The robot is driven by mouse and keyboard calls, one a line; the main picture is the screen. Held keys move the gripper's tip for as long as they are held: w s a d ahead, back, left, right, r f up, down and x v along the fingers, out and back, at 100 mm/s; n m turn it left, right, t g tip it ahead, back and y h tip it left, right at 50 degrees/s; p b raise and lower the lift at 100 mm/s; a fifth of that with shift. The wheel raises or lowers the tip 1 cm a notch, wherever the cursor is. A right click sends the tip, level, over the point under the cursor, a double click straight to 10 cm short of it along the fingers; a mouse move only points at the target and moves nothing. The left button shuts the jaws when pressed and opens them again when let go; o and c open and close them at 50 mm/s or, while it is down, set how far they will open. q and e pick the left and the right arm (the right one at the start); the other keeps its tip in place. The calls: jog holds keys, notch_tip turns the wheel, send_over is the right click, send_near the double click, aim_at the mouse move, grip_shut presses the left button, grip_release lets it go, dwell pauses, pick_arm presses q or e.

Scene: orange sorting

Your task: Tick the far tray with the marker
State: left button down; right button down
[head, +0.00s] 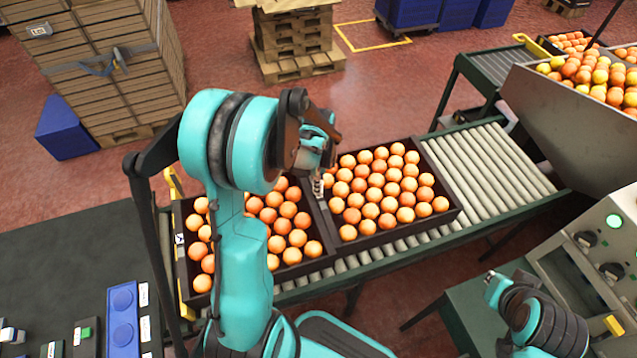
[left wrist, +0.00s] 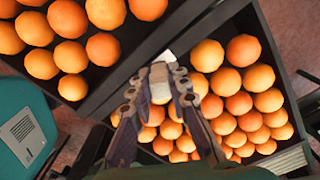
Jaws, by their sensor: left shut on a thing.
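Two dark trays full of oranges stand side by side on the roller conveyor. One tray (head: 402,232) is at the right and the other tray (head: 300,270) is at the left, partly hidden by my left arm. My left gripper (head: 319,178) is over the inner walls where the trays meet. In the left wrist view its fingers (left wrist: 160,84) are closed on a small whitish piece, the marker (left wrist: 159,76), with the tray walls below. Whether the tip touches a tray cannot be told. My right gripper (head: 493,288) is at the lower right, away from the trays; its fingers are unclear.
The conveyor rollers (head: 490,165) are bare right of the trays. A metal chute (head: 560,110) with oranges and a control panel (head: 600,255) stand at the right. A dark bench (head: 50,265) with blue switch boxes (head: 122,318) is at the left. Stacked crates (head: 110,60) stand behind.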

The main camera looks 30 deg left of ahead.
pick_arm(q)
jog(key=shift+f+b, duration=0.55)
dwell(1.4)
jog(key=shift+w+a, duration=0.55)
jog(key=shift+a, duration=0.05)
dwell(0.5)
jog(key=shift+s+d, duration=0.4)
jog(key=shift+d, duration=0.05)
dwell(0.5)
jog(key=shift+r, duration=0.1)
jog(key=shift+r+p, duration=2.55)
jog(key=shift+r, duration=0.9)
